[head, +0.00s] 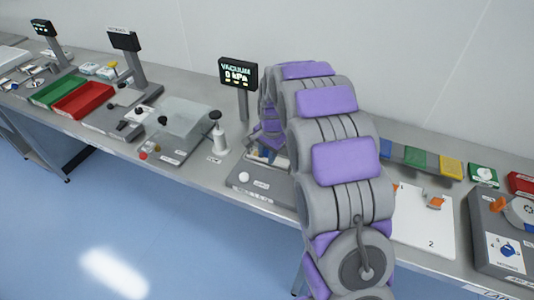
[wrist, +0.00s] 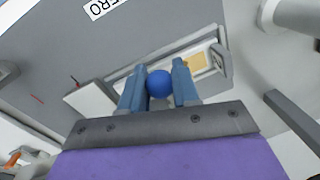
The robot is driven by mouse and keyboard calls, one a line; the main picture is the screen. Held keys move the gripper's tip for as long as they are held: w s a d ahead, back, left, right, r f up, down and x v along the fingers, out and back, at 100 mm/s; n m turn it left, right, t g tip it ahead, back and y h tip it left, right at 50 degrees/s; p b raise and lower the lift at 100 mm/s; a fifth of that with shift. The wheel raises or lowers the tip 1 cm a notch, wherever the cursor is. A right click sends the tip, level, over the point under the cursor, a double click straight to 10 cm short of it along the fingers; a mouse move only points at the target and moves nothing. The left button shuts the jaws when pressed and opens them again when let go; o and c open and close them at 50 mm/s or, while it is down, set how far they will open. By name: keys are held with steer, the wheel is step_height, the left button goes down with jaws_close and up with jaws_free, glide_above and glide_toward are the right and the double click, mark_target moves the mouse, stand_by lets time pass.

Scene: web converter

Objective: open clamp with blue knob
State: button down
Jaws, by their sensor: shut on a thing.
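In the wrist view, a round blue knob (wrist: 159,84) sits between the two blue fingers of my gripper (wrist: 159,88). The fingers are shut on the knob. The clamp (wrist: 150,71) lies behind the knob as a long pale and grey piece on a grey base, partly hidden by the fingers. I cannot tell from this view how far the clamp is open. In the head view, my purple and grey arm reaches down over the grey clamp station (head: 262,190) and hides most of it, including the knob.
A vacuum display (head: 238,75) stands behind the station. A white bottle (head: 219,137) and a clear-covered unit (head: 185,125) are to its left. Red (head: 84,100) and green (head: 54,90) trays lie farther left. A white board (head: 420,225) is right of my arm.

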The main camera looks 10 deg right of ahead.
steer(key=shift+w+d+r+g+y+p, duration=0.15)
steer(key=shift+w+r+g+y+p, duration=0.25)
steer(key=shift+p, duration=0.6)
steer(key=shift+w+d+r+g+y+p, duration=0.1)
steer(key=shift+d+r+g+y+p, duration=0.15)
steer(key=shift+r+p, duration=0.55)
steer(key=g+p, duration=0.1)
steer(key=p, duration=0.1)
steer(key=w+g+y+p, duration=0.1)
steer(key=p, duration=0.1)
steer(key=shift+d+r+y, duration=0.2)
steer(key=shift+d+y, duration=0.05)
steer(key=p, duration=0.1)
steer(key=w+d+r+p, duration=0.1)
steer(key=p, duration=0.1)
steer(key=shift+w+r, duration=0.25)
steer(key=w+p, duration=0.1)
steer(key=d+p, duration=0.1)
steer(key=shift+w+d+r+p, duration=0.2)
steer(key=shift+w+r+p, duration=0.05)
steer(key=shift+w+p, duration=0.15)
steer(key=shift+w+d+f+p, duration=0.15)
steer(key=shift+w+d+p, duration=0.45)
steer(key=shift+w+p, duration=0.05)
steer(key=shift+w, duration=0.1)
steer(key=shift+f, duration=0.1)
